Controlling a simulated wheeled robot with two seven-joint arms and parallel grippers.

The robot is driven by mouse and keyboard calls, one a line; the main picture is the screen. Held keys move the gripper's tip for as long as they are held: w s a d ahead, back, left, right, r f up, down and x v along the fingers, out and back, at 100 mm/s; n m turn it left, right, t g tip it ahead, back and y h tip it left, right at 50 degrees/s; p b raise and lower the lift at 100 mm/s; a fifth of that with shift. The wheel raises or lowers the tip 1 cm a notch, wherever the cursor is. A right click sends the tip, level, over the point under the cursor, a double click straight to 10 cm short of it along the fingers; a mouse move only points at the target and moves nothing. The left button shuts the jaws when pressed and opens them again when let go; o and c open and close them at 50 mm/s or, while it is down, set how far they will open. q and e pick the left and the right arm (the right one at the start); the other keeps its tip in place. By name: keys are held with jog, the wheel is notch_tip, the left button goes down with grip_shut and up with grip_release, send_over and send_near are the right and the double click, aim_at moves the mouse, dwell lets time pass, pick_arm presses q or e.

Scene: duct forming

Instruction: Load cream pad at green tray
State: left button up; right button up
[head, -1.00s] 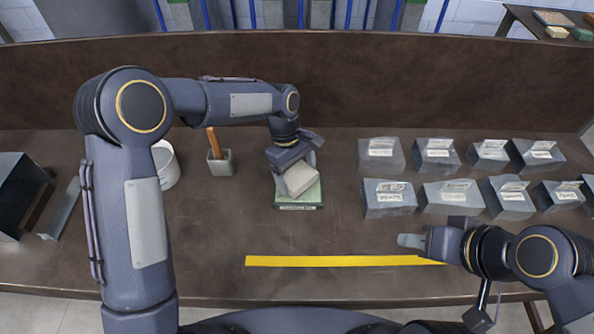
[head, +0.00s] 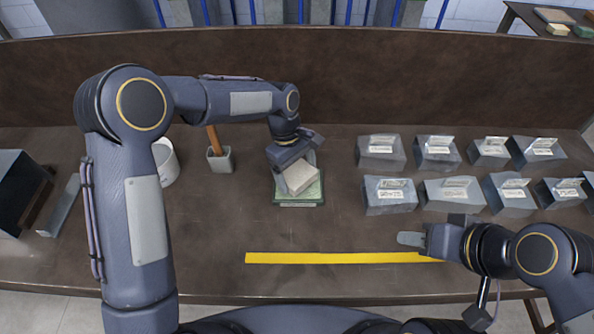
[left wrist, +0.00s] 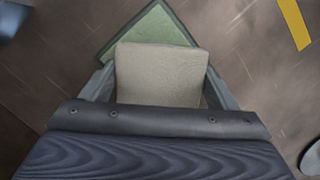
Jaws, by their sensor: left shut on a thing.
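The cream pad (head: 306,178) is a pale square block between the fingers of my left gripper (head: 296,180), which is shut on it. It is tilted and turned relative to the green tray (head: 299,204) in the head view. The left wrist view shows the cream pad (left wrist: 160,75) between both fingers, with the green tray (left wrist: 150,28) behind and below it. The pad overlaps the tray, but I cannot tell whether they touch. My right gripper (head: 412,240) is near the yellow strip at the right; its fingers look close together, but their opening is unclear.
Several grey metal duct pieces (head: 390,195) stand in two rows at the right. A holder with an orange-handled tool (head: 220,160) and a white cup (head: 167,163) are left of the tray. A yellow strip (head: 330,258) marks the front of the table.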

aim_at(296, 173)
pick_arm(q)
jog(key=shift+f, duration=0.5)
dwell(1.1)
jog(key=shift+r+p, duration=2.55)
jog(key=shift+r, duration=1.05)
jog(key=shift+a+f, duration=0.1)
